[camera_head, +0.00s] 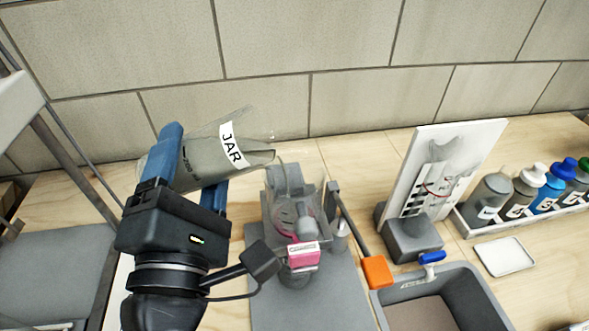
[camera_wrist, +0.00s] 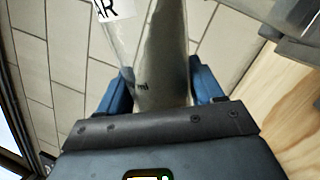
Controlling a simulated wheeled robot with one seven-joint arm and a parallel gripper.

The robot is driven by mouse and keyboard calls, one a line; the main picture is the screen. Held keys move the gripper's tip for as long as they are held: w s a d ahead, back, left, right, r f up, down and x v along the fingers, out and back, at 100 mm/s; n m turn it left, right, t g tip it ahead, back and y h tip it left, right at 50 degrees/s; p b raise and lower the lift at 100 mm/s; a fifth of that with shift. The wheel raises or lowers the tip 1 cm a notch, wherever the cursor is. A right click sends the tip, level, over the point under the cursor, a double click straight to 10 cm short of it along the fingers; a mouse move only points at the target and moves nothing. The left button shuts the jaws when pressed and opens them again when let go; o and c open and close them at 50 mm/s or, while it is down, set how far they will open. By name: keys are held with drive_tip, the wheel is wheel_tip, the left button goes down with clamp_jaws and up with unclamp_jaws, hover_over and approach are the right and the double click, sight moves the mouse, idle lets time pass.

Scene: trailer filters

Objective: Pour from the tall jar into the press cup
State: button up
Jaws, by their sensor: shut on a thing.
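The tall jar (camera_head: 203,172) is clear, with a white JAR label and grey contents. My gripper (camera_head: 180,165) is shut around its lower part and holds it above the bench. The jar is tilted far over, mouth to the right, with the grey contents reaching towards its lip. The jar also shows between the blue fingers (camera_wrist: 162,85) in the wrist view. The mouth is near the top of the press (camera_head: 285,180), just left of it. A clear cup-like part (camera_head: 300,228) sits in the press, partly hidden by its grey parts. I cannot tell whether anything is falling into it.
A lever with an orange end (camera_head: 377,271) sticks out right of the press. Right of that are an upright white board (camera_head: 455,160), a grey basin (camera_head: 475,290), a white tray (camera_head: 505,256) and a rack of several bottles (camera_head: 520,190). A metal frame (camera_head: 70,160) stands left.

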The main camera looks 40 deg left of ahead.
drive_tip(key=shift+r+m+t+b, duration=0.3)
drive_tip(key=shift+r+m+b, duration=0.55)
drive_tip(key=shift+m, duration=0.35)
idle(2.0)
drive_tip(key=shift+d+r+m+h, duration=0.1)
drive_tip(key=shift+r+m+h, duration=0.05)
drive_tip(key=shift+m+h, duration=0.25)
idle(1.0)
